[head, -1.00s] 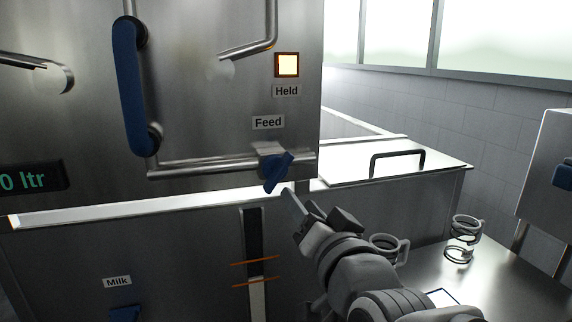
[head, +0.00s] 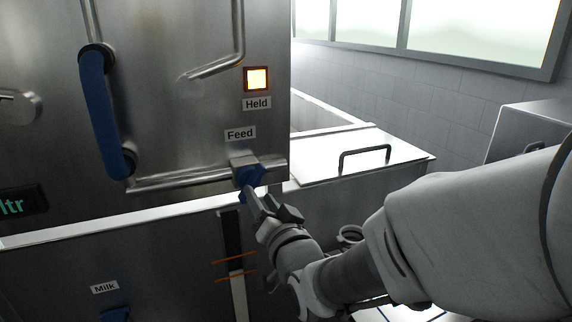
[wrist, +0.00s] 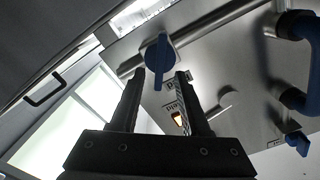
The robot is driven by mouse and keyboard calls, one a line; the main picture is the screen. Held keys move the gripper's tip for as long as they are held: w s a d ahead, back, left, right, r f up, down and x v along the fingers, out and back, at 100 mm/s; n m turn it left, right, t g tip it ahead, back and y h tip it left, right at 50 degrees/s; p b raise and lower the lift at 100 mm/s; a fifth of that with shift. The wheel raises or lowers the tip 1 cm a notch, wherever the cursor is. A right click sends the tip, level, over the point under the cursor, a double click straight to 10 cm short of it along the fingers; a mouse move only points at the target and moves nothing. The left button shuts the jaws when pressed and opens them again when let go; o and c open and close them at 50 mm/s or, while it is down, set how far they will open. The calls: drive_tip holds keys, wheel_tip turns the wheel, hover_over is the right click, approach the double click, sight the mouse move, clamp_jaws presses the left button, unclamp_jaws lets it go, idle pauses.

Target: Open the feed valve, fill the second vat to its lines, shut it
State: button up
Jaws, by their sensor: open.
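The feed valve's blue handle (head: 249,176) sits on a steel pipe under the "Feed" label (head: 240,133). It also shows in the wrist view (wrist: 159,56), turned across the pipe, with its lower part between my fingers. My gripper (head: 262,206) is open, its fingertips close beside the handle; I cannot tell if either touches it. It also shows in the wrist view (wrist: 158,88). A vat front stands below, with a dark level gauge (head: 233,240) that has two orange lines (head: 234,258). A pale column in the gauge reaches about the lines.
A lit yellow lamp (head: 257,79) is above the "Held" label (head: 256,103). A lid with a black handle (head: 365,155) lies right of the valve. A blue tap (head: 115,314) is under "Milk". My arm hides much of the right side.

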sight(254, 187)
drive_tip(key=shift+w+a+r+p, duration=0.15)
drive_tip(key=shift+w+p, duration=0.15)
drive_tip(key=shift+p, duration=0.05)
drive_tip(key=x, duration=0.6)
drive_tip(key=shift+b, duration=0.3)
drive_tip(key=shift+s, duration=0.1)
clamp_jaws()
